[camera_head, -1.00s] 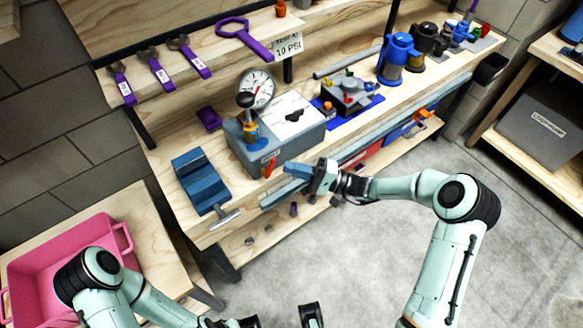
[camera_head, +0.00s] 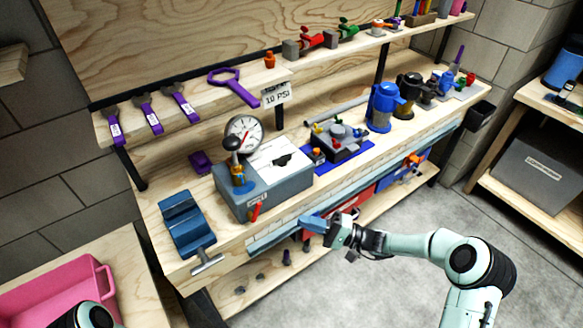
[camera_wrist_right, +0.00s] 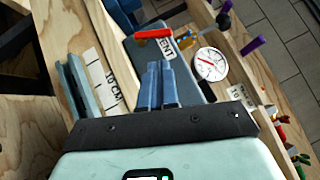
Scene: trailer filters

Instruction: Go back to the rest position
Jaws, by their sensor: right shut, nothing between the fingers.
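My right gripper (camera_head: 312,222) is in front of the workbench's front edge, below the grey test box. Its blue fingers are together and hold nothing. In the right wrist view the shut fingers (camera_wrist_right: 158,86) point toward the grey box and its red lever (camera_wrist_right: 154,33). Of my left arm, only a part shows at the bottom left of the head view, by the pink bin; the left gripper is out of frame.
The workbench (camera_head: 236,236) carries a blue vise (camera_head: 186,224), the grey test box (camera_head: 285,189) with a gauge (camera_head: 244,134), and blue and black filter housings (camera_head: 382,106). A pink bin (camera_head: 50,290) stands at the lower left. Open floor (camera_head: 400,275) lies in front.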

